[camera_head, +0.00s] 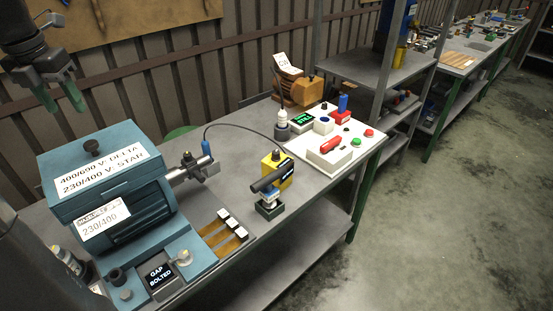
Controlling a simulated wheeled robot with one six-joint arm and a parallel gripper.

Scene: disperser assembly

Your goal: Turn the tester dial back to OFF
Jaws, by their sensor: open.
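My gripper (60,97) is at the upper left, raised in front of the wall. Its two green fingers are apart with nothing between them. It is apart from the bench things and far left of the white panel (349,156). This panel lies on the right of the bench. A yellow unit (277,170) with a dark knob on top stands left of the panel. I cannot tell which part is the tester dial or read its setting.
A blue motor box (110,190) fills the left of the bench (240,205). A dark cable (235,125) arches from a blue-handled probe toward the yellow unit. A brown machine with a "CW" card (297,88) stands behind the panel. Open floor (430,230) lies at right.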

